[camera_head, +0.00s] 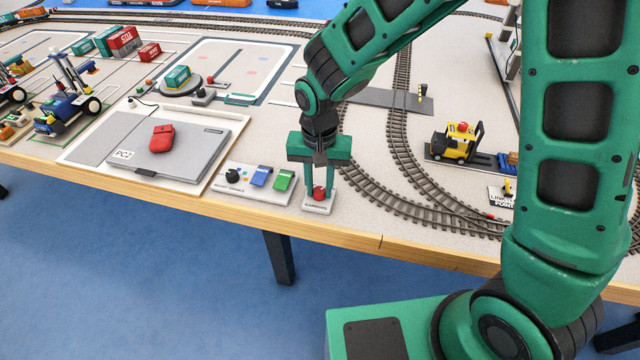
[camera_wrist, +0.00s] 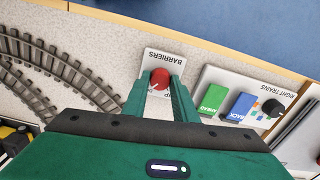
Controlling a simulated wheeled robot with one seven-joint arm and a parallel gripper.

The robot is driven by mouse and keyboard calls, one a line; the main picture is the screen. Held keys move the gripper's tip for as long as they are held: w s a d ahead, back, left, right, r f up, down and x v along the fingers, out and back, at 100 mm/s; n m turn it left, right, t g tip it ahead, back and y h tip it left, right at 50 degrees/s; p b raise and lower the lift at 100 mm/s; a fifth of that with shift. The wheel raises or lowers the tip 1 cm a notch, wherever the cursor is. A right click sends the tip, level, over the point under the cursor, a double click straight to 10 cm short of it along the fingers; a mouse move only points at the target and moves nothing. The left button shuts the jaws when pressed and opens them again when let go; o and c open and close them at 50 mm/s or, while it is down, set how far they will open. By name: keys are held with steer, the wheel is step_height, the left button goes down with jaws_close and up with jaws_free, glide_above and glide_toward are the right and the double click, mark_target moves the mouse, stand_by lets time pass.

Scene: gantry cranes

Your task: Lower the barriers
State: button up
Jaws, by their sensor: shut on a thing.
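The barriers control is a red round knob (camera_head: 319,193) on a small white plate (camera_head: 318,208) near the table's front edge. In the wrist view the plate (camera_wrist: 166,58) reads "BARRIERS", and part of another word beside the knob is covered by a finger. The red knob (camera_wrist: 159,78) has a pale pointer mark. My gripper (camera_head: 319,186) points straight down, with its two green fingers on either side of the knob, shut on it. The fingers also show in the wrist view (camera_wrist: 158,92). The barrier itself cannot be made out clearly.
A train control panel (camera_head: 256,184) with blue and green switches and a black knob stands just left. A grey laptop (camera_head: 185,155) with a red object (camera_head: 161,138) lies further left. Curved rail track (camera_head: 400,195) runs right. A yellow forklift (camera_head: 457,144) stands beyond.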

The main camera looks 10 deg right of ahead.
mark_target(319, 189)
steer(key=shift+w+m, duration=0.15)
steer(key=shift+m, duration=0.45)
steer(key=o, duration=1)
steer(key=shift+o, duration=0.2)
step_height(319, 189, up, 11)
steer(key=shift+f, duration=0.1)
